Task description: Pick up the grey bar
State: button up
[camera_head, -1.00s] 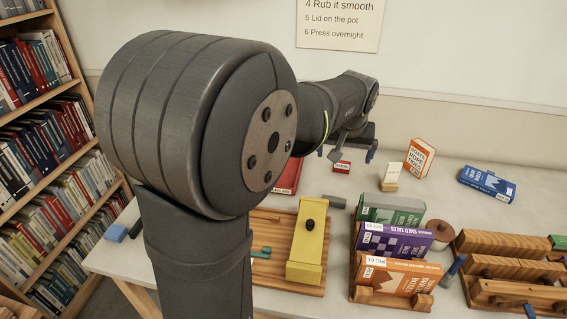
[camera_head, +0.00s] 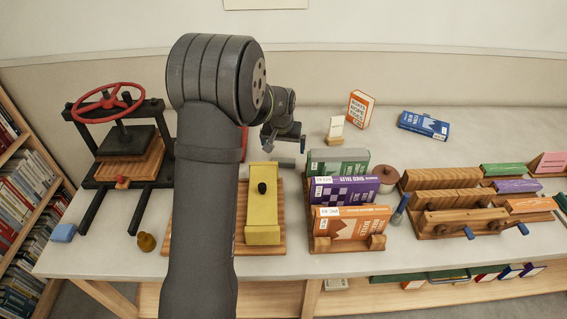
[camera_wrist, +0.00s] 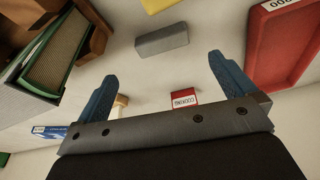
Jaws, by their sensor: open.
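The grey bar (camera_wrist: 162,40) lies on the pale tabletop. In the wrist view it is ahead of the fingertips, nearly level across the picture, with a gap between it and them. In the head view the bar (camera_head: 287,163) is small and partly hard to make out, just below my gripper (camera_head: 284,142) and beyond the yellow block. My gripper (camera_wrist: 161,68) has its two blue fingers spread wide with nothing between them. My arm hides part of the table in the head view.
A red box (camera_wrist: 284,45) and a small red labelled block (camera_wrist: 184,97) lie nearby. A yellow block (camera_head: 263,218) on a board and a rack of books (camera_head: 340,190) stand in front. A press (camera_head: 118,150) is at left. Bare tabletop surrounds the bar.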

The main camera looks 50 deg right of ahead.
aim_at(283, 160)
jog(key=shift+x, duration=3.95)
jog(key=shift+w+r, duration=0.1)
jog(key=shift+w, duration=0.1)
jog(key=c, duration=1.3)
